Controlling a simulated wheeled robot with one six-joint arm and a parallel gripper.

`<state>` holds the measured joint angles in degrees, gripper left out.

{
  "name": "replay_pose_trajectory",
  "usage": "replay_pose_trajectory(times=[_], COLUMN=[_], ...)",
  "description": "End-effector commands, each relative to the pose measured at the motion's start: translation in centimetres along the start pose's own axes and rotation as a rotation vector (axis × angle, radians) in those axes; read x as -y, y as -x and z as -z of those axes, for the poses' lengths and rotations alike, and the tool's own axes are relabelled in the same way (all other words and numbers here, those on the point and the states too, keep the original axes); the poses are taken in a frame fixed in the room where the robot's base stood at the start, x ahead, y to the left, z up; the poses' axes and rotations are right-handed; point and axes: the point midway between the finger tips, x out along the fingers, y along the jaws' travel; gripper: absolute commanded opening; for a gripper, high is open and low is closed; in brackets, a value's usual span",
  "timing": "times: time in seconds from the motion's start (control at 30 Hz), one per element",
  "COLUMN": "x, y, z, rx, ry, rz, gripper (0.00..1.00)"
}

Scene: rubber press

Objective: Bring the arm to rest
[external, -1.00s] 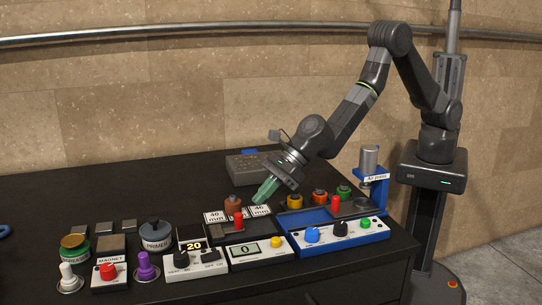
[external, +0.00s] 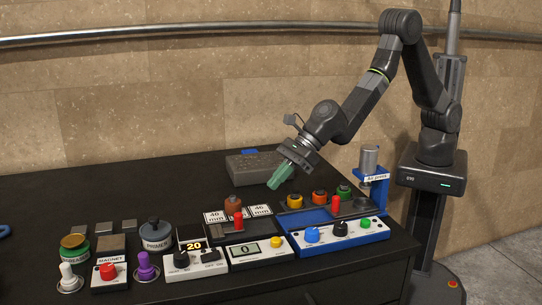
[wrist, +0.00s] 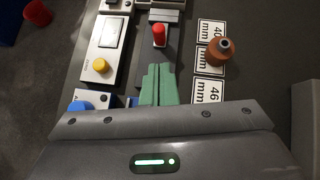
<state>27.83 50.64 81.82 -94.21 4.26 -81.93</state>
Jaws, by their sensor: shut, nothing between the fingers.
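My gripper (external: 272,185) has green fingers and hangs above the black table, over the middle row of devices. Its fingers are shut with nothing between them, and in the wrist view the two green fingers (wrist: 157,84) lie side by side. My arm reaches in from the column at the right and is bent, with the gripper tilted down and to the left. The fingertips are clear of the things below them.
A grey box (external: 255,166) lies behind. The table's back left is clear.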

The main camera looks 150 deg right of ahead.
Motion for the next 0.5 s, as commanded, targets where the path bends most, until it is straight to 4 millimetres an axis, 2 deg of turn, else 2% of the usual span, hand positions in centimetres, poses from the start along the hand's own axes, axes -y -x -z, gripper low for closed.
replay_pose_trajectory(times=[0.5], x=[0.1], y=[-6.4], z=[-0.3], rx=[-0.001], ry=[-0.001], rz=[0.001], gripper=[0.0])
